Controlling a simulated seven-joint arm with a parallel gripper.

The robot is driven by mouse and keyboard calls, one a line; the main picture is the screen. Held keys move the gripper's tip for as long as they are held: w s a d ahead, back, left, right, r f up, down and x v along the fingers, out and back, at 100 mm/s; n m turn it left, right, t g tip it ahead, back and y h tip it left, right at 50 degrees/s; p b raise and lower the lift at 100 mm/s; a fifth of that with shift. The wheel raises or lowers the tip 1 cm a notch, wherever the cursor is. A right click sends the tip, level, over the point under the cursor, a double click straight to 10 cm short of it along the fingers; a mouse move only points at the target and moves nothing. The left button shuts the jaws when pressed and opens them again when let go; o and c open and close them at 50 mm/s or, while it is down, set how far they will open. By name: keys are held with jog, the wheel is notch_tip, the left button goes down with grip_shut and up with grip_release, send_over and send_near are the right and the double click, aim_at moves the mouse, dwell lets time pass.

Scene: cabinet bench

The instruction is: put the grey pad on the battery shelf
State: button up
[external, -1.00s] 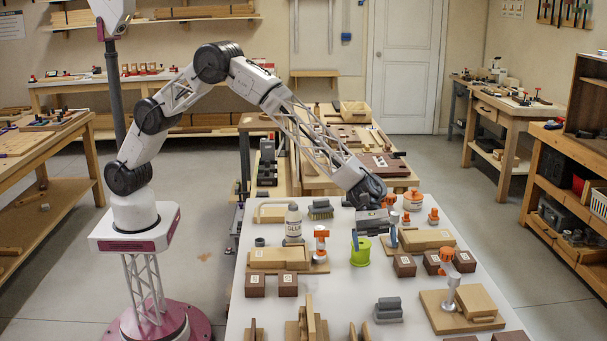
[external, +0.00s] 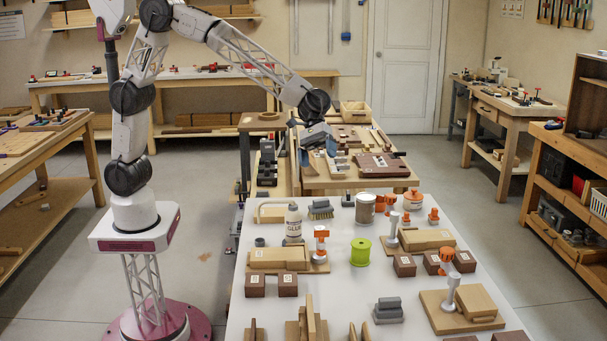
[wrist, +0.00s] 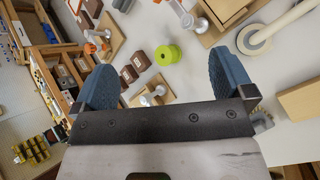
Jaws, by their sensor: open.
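A two-tone grey block (external: 388,310), probably the grey pad, rests on the white table near its front in the external view. It may also be the dark shape at the top edge of the wrist view (wrist: 123,4). My gripper (external: 318,157) is raised over the table's far left end, well away from the block. Its blue fingers are spread with nothing between them in the wrist view (wrist: 165,83). I cannot tell which shelf is the battery shelf; a wooden shelf unit (external: 566,210) stands at the right.
Floor is open between the table and the right shelf unit.

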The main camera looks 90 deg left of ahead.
jog(key=s+a+r+m+t+y, duration=0.1)
jog(key=s+a+r+m+y, duration=0.15)
jog(key=s+a, duration=0.75)
jog(key=s+a+r+m+y, duration=0.2)
jog(key=s+a+r+m, duration=0.15)
jog(key=s+a, duration=0.6)
jog(key=s+a+f+m+y, duration=0.1)
jog(key=s+a, duration=0.4)
jog(key=s, duration=0.3)
jog(key=s+a+f+m+t+y, duration=0.1)
jog(key=s+a+y, duration=0.1)
jog(key=s+a, duration=0.3)
jog(key=s+a+f+m+y, duration=0.1)
jog(key=s+a, duration=0.4)
jog(key=s, duration=0.7)
jog(key=shift+s+a+f+m+t, duration=0.15)
jog(key=shift+s+a+m+t, duration=0.15)
jog(key=shift+m, duration=0.2)
jog(key=shift+w+d, duration=0.1)
jog(key=shift+w, duration=0.05)
